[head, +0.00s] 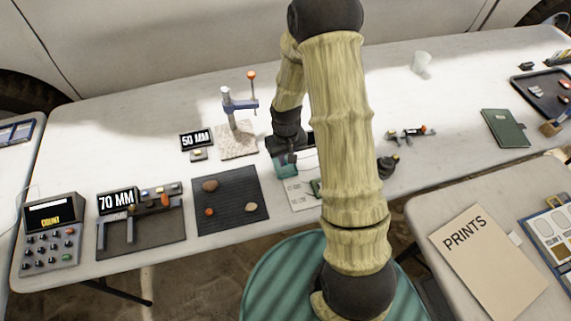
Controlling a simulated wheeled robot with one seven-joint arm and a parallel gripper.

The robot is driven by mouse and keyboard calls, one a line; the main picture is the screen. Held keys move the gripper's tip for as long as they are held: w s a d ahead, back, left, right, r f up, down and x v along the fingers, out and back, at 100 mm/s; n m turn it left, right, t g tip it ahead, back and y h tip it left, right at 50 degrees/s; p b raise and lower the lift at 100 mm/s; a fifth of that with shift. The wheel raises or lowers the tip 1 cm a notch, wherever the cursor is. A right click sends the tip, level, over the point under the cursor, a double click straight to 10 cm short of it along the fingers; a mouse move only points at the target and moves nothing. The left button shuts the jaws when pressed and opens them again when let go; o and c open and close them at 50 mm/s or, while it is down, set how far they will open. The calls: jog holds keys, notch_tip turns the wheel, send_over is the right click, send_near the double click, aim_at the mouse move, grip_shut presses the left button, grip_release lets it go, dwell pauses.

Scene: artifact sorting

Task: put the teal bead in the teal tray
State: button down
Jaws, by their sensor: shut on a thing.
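My gripper (286,157) is shut, pointing down over the white table, right of the dark mat. A small teal patch (287,171) shows right at and below the fingertips. It looks like the teal tray, but the gripper and arm hide part of it. The teal bead cannot be made out apart from the fingers. I cannot tell the exact gap between the fingertips and the tray.
A dark ribbed mat (228,180) holds brown stones and a red bead (209,212). A clamp stand (238,110) on a stone base rises behind. A printed card (299,197) lies beside my arm. The table's back middle is clear.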

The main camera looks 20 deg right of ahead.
jog(key=shift+f, duration=1.85)
jog(key=shift+f, duration=0.1)
jog(key=c, duration=1.6)
grip_release()
jog(key=shift+c, duration=0.2)
notch_tip(320, 180, up, 12)
jog(key=shift+r, duration=0.15)
